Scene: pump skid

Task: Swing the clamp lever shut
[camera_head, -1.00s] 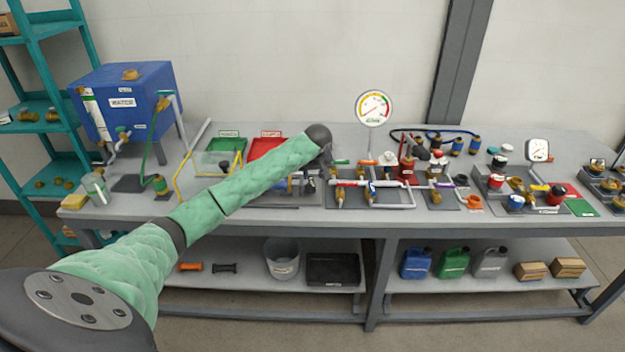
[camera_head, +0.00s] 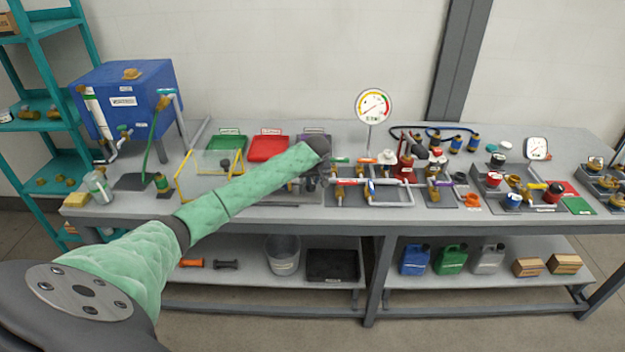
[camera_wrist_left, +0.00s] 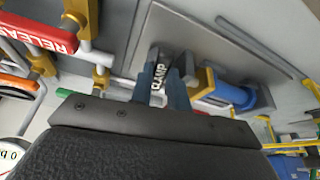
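My left arm reaches over the bench in the head view, with the left gripper (camera_head: 322,178) low at the middle pipework, mostly hidden behind my wrist. In the left wrist view its two bluish fingers (camera_wrist_left: 164,92) point at a part marked CLAMP (camera_wrist_left: 158,76), which shows between them. The fingers are a small distance apart; whether they press on this part I cannot tell. A brass fitting (camera_wrist_left: 205,82) and a blue cylinder (camera_wrist_left: 238,96) lie just right of the fingers. The clamp's lever position is not clear. My right gripper is not in view.
A red lever marked RELEASE (camera_wrist_left: 40,36) and brass valves stand close left of the gripper in the wrist view. A round gauge (camera_head: 374,106) rises behind the pipework. Green (camera_head: 228,143) and red (camera_head: 268,147) trays lie left of the gripper. The blue water tank (camera_head: 125,98) stands far left.

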